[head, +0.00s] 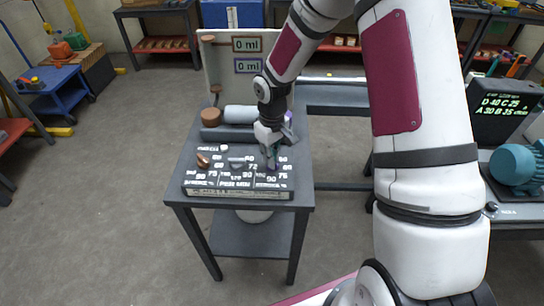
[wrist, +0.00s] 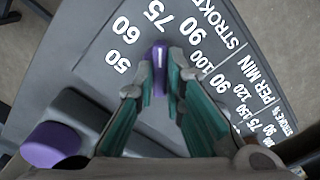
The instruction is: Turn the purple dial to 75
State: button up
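The purple dial (wrist: 160,68) has a white pointer line and sits between my gripper's fingers in the wrist view. Its line points up the picture, near the 75 and left of the 90, on a scale marked 50, 60, 75, 90, 100. My gripper (wrist: 158,82) has a teal-lined finger on each side of the dial, close to it; I cannot tell whether both touch it. In the head view my gripper (head: 271,160) points down at the right side of the grey panel (head: 213,172), and the dial is hidden there.
Other knobs stand left on the panel, including a brown one (head: 203,160). A purple round part (wrist: 50,145) and a grey cylinder (head: 240,114) are behind. An upright board carries two "0 ml" displays (head: 247,45). A blue motor (head: 515,165) sits on the right bench.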

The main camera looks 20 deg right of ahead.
jog(key=o, duration=0.4)
jog(key=shift+r, duration=6)
jog(key=s+r+m+t+h, duration=0.1)
jog(key=s+r+m+t, duration=0.15)
jog(key=s+r, duration=1.1)
jog(key=s+r+t, duration=0.1)
jog(key=s+r, duration=0.1)
jog(key=s, duration=0.2)
jog(key=s+r+m+t, duration=0.1)
jog(key=s+r, duration=0.1)
jog(key=s, duration=0.2)
jog(key=s+r+m+t+y, duration=0.1)
jog(key=s+r, duration=0.1)
jog(key=s, duration=0.2)
jog(key=shift+d+r, duration=0.1)
jog(key=shift+r, duration=0.1)
